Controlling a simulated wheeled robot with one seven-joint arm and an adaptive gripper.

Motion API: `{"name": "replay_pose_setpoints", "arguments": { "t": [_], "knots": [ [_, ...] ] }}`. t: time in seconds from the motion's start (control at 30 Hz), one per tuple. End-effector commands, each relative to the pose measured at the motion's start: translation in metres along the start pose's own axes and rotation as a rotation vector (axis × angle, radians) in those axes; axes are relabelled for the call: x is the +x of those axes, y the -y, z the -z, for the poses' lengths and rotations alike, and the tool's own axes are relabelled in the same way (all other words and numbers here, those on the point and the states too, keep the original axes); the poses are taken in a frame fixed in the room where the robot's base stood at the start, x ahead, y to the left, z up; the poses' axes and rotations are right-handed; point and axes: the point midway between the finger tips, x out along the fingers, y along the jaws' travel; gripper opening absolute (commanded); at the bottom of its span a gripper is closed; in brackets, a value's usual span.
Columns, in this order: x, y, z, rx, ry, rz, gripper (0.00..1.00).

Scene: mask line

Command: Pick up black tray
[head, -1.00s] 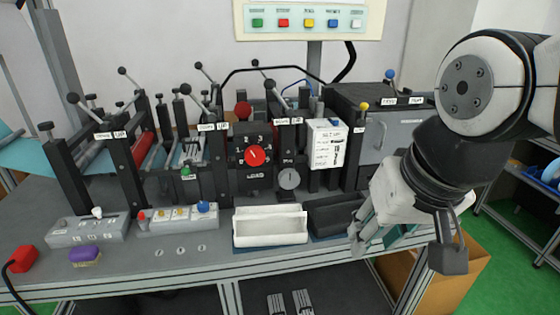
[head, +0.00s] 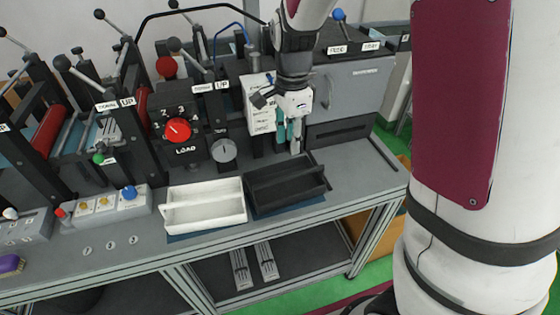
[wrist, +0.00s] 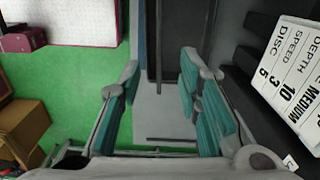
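The black tray (head: 290,202) sits on the grey bench, right of the white tray (head: 205,220), in the head view. It looks empty and lies close beside the white one. My gripper (head: 289,148) is above the back edge of the black tray, in front of the white card, with teal finger pads pointing down. In the wrist view the fingers of my gripper (wrist: 158,110) stand wide apart with nothing between them.
The card (head: 259,104), a round gauge (head: 223,150) and a red load dial (head: 177,130) stand behind the trays. A grey cabinet (head: 352,92) is at the back right. The bench top (head: 365,170) right of the black tray is clear.

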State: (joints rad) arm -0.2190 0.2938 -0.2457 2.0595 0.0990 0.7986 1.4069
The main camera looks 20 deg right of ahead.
Motion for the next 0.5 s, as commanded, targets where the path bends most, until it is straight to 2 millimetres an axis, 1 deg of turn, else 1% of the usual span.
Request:
{"name": "replay_pose_setpoints", "arguments": {
  "t": [0.17, 0.3, 0.4, 0.5],
  "knots": [
    [0.025, 0.0, 0.0, 0.008, -0.001, -0.005, 0.32],
    [0.052, -0.001, 0.0, 0.006, -0.001, -0.007, 0.32],
    [0.068, 0.0, 0.001, 0.006, 0.0, -0.004, 0.32],
    [0.079, 0.0, 0.0, 0.005, 0.0, -0.003, 0.32]
  ]
}}
